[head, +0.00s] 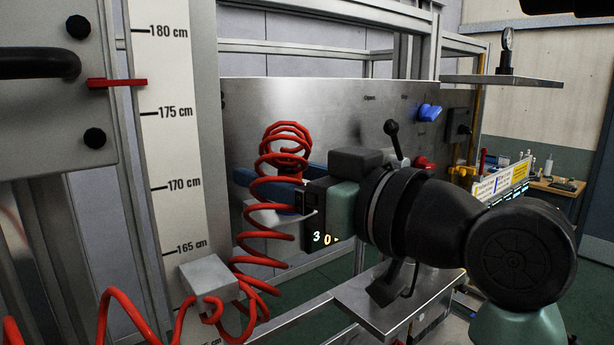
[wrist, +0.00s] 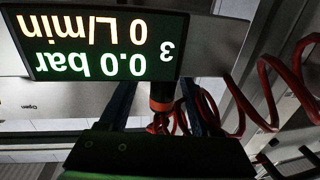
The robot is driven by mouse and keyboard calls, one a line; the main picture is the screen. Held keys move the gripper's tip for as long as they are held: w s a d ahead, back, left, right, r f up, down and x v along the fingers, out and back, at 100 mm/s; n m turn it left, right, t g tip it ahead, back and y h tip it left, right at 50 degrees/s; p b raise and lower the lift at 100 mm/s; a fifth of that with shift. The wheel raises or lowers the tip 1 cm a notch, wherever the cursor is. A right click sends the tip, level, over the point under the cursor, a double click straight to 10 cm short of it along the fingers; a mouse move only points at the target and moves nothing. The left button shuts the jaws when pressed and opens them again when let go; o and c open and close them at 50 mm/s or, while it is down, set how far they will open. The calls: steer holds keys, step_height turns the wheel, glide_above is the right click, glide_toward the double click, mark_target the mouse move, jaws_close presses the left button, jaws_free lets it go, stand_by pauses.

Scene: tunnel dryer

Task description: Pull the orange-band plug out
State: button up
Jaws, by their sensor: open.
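The orange-band plug (wrist: 160,104) shows in the wrist view just beyond the lit display. It has a dark body with an orange ring. My gripper (wrist: 161,112) is open, with one dark blue finger on each side of the plug and visible gaps between. In the head view my gripper (head: 262,192) reaches left to the coiled red hose (head: 275,245), and the plug itself cannot be made out there. The display (wrist: 100,45) appears upside down and reads 0.0 bar, 0 L/min and 3.
A height scale (head: 172,130) and a grey post stand at the left. A metal panel (head: 300,110) with a blue knob (head: 429,112) and a red knob (head: 424,162) is behind my arm. A metal shelf (head: 375,310) lies below. The hose loops lie close to my fingers.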

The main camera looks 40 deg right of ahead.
steer(key=shift+w+a, duration=0.2)
steer(key=shift+w, duration=0.3)
jaws_close()
stand_by(0.3)
